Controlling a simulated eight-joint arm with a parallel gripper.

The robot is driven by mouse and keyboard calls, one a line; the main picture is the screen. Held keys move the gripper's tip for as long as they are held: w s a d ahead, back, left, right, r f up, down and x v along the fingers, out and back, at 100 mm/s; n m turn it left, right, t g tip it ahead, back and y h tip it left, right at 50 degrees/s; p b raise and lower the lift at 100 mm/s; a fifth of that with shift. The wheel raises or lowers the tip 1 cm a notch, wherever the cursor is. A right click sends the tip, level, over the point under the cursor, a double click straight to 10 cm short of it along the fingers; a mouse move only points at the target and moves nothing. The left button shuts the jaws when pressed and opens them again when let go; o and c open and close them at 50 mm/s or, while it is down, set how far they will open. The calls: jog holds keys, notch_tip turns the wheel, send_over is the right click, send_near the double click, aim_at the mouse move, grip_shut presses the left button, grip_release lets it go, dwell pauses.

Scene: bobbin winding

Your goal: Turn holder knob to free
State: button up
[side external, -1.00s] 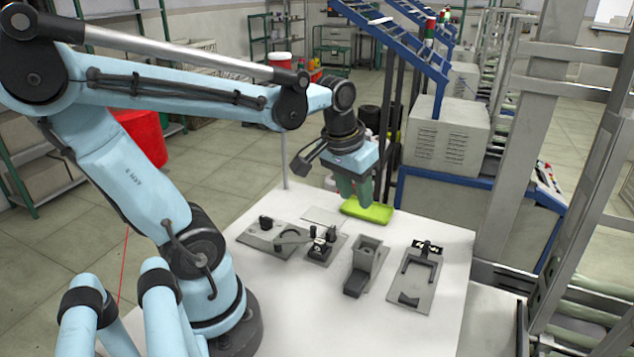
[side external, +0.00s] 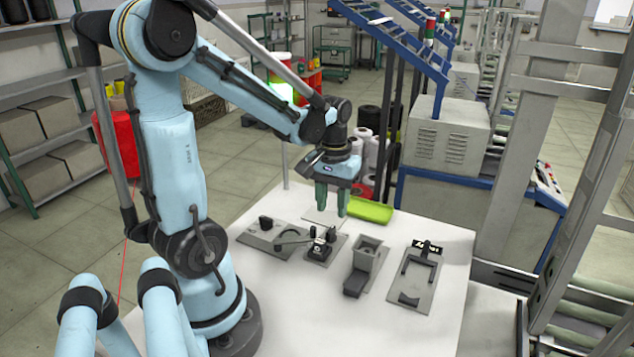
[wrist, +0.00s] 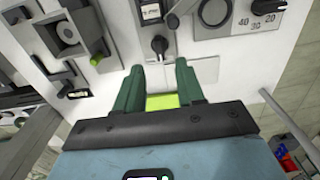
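My gripper (side external: 332,205) hangs in the air above the back of the white table, with its two green fingers pointing down, apart and empty. In the wrist view the fingers (wrist: 158,66) are spread, with nothing held between them. A black knob (wrist: 159,43) with a pointed end lies just beyond the fingertips, apart from them. In the side view a small dark block with black knobs (side external: 320,250) sits in front of and below my gripper. I cannot tell for certain which knob belongs to the holder.
A plate with a dark post (side external: 265,240) lies left of the block. A grey box fixture (side external: 367,255) and a flat plate with a U-shaped frame (side external: 415,290) lie to its right. A green tray (side external: 368,211) is at the table's back edge. A numbered dial (wrist: 213,14) shows in the wrist view.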

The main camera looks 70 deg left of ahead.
aim_at(331, 228)
jog(key=shift+f, duration=3.1)
grip_shut()
